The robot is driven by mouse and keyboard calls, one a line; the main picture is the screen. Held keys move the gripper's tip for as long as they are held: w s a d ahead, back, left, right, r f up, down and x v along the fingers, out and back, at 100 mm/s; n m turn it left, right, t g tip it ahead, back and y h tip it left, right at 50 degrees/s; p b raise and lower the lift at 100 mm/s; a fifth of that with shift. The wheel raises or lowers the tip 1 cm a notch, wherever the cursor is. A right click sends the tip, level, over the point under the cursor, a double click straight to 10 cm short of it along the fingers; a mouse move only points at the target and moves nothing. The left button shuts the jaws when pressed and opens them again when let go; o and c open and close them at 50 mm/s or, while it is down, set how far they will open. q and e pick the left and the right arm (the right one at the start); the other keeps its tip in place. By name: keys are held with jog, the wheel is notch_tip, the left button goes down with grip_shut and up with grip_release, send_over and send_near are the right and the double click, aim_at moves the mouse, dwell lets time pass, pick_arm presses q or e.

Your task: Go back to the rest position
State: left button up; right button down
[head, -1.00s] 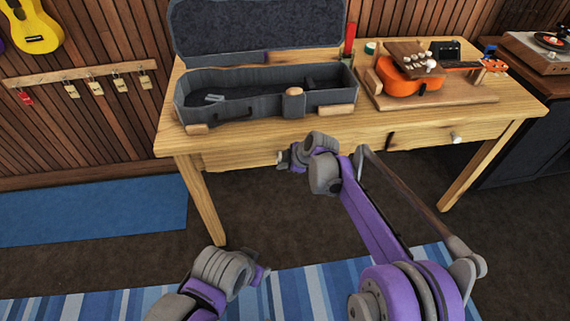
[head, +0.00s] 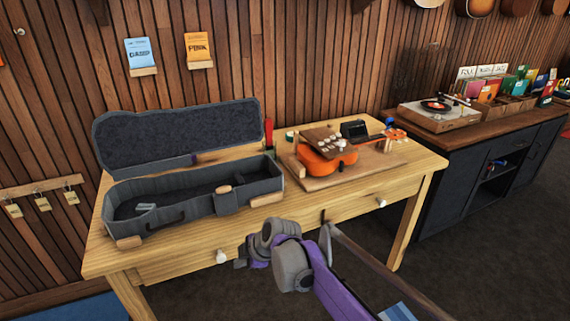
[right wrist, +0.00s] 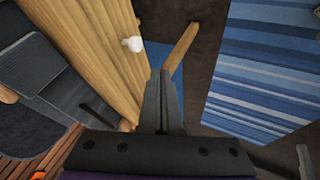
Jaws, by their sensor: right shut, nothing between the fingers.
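My right gripper (head: 243,262) is in front of the workbench's front edge in the head view, low and apart from the things on top. In the right wrist view its fingers (right wrist: 160,92) are together with nothing between them. The wooden workbench (head: 340,206) shows a drawer front and white knobs. My left gripper is outside the head view.
An open grey ukulele case (head: 205,207) and an orange ukulele (head: 325,165) on a wooden board (head: 375,164) are on the bench. A dark cabinet (head: 450,200) with a record player (head: 435,112) stands to the right. Dark floor lies in front.

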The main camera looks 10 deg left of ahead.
jog(key=s+d+r+m+t+h, duration=0.15)
jog(key=s+d+m, duration=0.35)
jog(key=d, duration=0.6)
jog(key=s+d+r+m+h, duration=0.1)
jog(key=s+d+m+h, duration=0.1)
jog(key=s+d+m, duration=0.65)
jog(key=s+d+f+m+h, duration=0.2)
jog(key=s+d+f+m, duration=0.15)
jog(key=s+d, duration=0.5)
jog(key=s+d+f+m+h, duration=0.1)
jog(key=s+d+f+m, duration=0.2)
jog(key=s+d+m, duration=0.35)
pick_arm(q)
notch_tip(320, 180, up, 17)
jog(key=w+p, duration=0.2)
jog(key=p, duration=1.2)
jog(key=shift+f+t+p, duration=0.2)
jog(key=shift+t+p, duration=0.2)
pick_arm(e)
notch_tip(320, 180, up, 16)
jog(key=w+d+n+t, duration=0.1)
jog(key=d, duration=0.1)
jog(key=shift+w+d+r, duration=0.2)
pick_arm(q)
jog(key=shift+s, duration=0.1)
pick_arm(e)
jog(key=shift+s, duration=0.15)
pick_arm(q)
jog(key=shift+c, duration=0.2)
